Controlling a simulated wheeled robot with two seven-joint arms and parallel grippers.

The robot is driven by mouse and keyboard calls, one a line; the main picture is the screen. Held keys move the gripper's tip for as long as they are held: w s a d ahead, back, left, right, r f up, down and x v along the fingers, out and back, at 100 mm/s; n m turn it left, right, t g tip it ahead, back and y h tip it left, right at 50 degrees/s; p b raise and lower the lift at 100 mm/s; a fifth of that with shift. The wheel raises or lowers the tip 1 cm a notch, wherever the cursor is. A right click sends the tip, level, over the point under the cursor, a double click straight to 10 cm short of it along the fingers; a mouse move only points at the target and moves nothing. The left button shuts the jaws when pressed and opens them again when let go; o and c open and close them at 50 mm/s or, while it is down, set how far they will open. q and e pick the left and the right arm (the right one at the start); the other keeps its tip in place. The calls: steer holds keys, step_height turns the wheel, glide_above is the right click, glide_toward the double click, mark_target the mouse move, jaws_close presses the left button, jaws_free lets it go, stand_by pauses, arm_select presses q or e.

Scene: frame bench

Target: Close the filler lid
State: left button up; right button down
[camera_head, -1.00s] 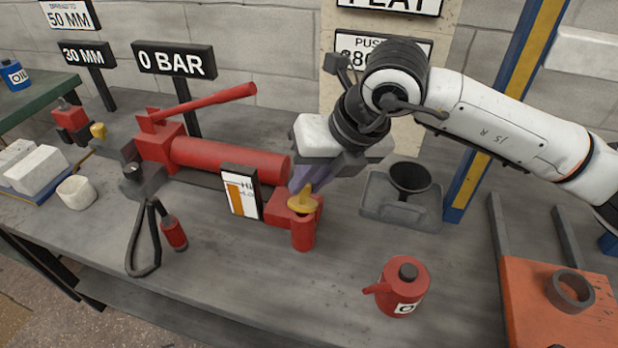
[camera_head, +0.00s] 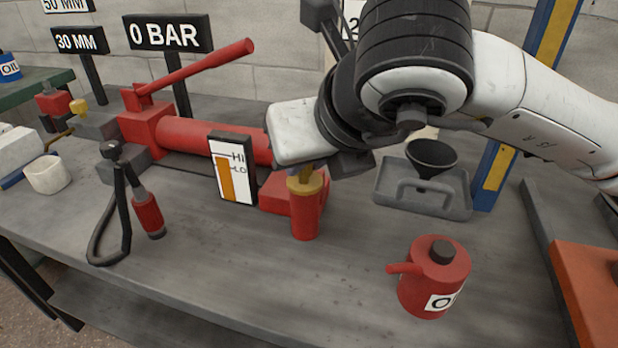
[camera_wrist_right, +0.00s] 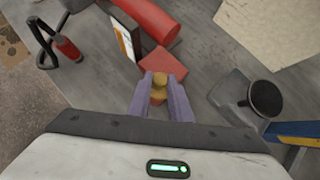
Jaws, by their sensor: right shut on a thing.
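The filler lid (camera_head: 306,187) is a yellow disc with a raised knob. It lies about level across the top of the red filler neck (camera_head: 305,222); I cannot tell whether it is fully seated. My right gripper (camera_head: 309,172) comes down from above, its fingers mostly hidden by the wrist. In the right wrist view its two purple fingers (camera_wrist_right: 161,84) are shut on the lid's yellow knob (camera_wrist_right: 160,79). A white level gauge (camera_head: 232,170) marked HI and LO stands left of the neck, with an orange column. My left gripper is not in view.
A red pump body (camera_head: 210,138) with a raised lever (camera_head: 205,64) lies behind. A red oil can (camera_head: 433,282) stands at the front right. A black funnel (camera_head: 431,155) sits in a grey tray (camera_head: 425,200). A hose with a red grip (camera_head: 148,214) lies left.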

steer(key=shift+s, duration=0.1)
stand_by(0.3)
steer(key=c, duration=1.6)
jaws_free()
steer(key=p+v, duration=0.1)
steer(key=v, duration=0.9)
steer(key=shift+s, duration=0.15)
